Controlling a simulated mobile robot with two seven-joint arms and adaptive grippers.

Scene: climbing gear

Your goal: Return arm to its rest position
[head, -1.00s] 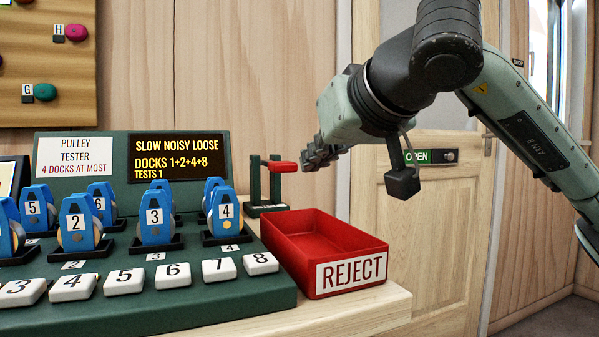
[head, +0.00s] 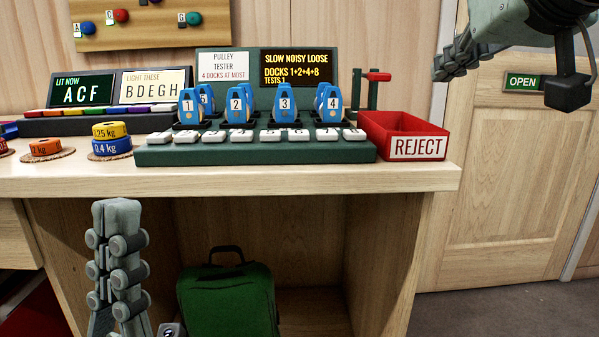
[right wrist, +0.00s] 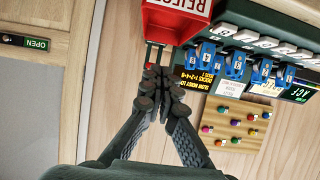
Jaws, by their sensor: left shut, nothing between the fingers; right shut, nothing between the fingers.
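My right gripper (head: 440,72) is at the upper right of the head view, shut and empty. It is right of and above the red-handled lever (head: 379,76), apart from it. In the right wrist view its fingers (right wrist: 152,78) are closed together, with the red reject tray (right wrist: 172,28) beyond them. My left gripper (head: 117,212) is low at the left of the head view, pointing up, shut and empty. It is in front of the bench (head: 230,180), below its top edge.
The pulley tester (head: 160,154) holds several blue numbered pulleys. Beside it stands the reject tray (head: 446,146). Coloured weights (head: 112,147) lie on the bench's left. A green suitcase (head: 228,300) stands under the bench. A door (head: 500,210) is at the right.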

